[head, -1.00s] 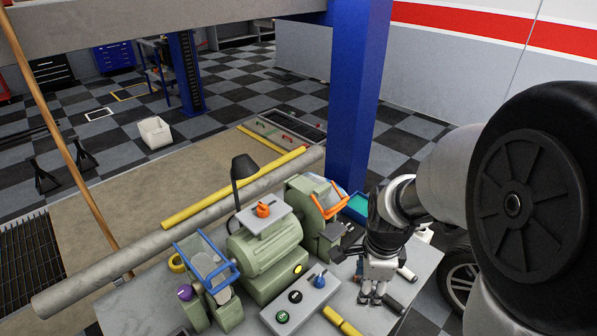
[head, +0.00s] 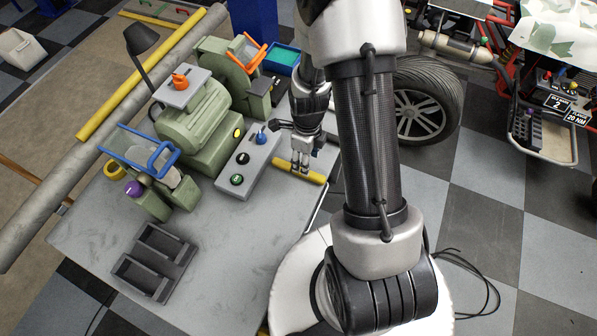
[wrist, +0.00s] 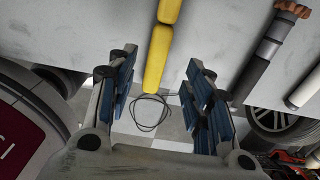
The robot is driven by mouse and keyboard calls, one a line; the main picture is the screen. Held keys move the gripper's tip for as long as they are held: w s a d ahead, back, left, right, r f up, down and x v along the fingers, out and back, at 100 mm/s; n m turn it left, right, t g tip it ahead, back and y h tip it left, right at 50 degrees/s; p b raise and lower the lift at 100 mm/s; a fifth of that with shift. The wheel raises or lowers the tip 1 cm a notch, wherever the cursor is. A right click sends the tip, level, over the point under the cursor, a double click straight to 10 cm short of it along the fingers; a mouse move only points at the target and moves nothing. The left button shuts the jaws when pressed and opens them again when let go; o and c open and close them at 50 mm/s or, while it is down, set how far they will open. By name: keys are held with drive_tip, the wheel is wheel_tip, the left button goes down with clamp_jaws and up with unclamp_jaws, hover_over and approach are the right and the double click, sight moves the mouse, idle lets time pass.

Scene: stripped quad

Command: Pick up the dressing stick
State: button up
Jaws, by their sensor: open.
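No stick is labelled, so I cannot tell for sure which is the dressing stick. A pale, whitish stick (wrist: 305,88) lies at the far right of the wrist view. Beside it is a dark-handled tool (wrist: 256,62) with a metal collar and a rough brown head. A yellow two-part bar (wrist: 157,58) lies on the bench near its edge, in line with the gap between my fingers; it also shows in the head view (head: 305,174). My gripper (head: 300,166) is open and empty above it, both fingers clear in the wrist view (wrist: 162,75).
A green bench grinder (head: 190,115) with shields stands on the grey bench (head: 215,245). A grey button box (head: 248,160) sits just left of my gripper. A dark two-slot holder (head: 153,262) is at the front left. A wheeled vehicle (head: 425,100) stands beyond the bench's right edge.

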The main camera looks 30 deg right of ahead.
drive_tip(key=f+b, duration=0.2)
drive_tip(key=f, duration=0.4)
drive_tip(key=shift+s+f, duration=0.2)
drive_tip(key=shift+r, duration=0.1)
clamp_jaws()
idle(0.4)
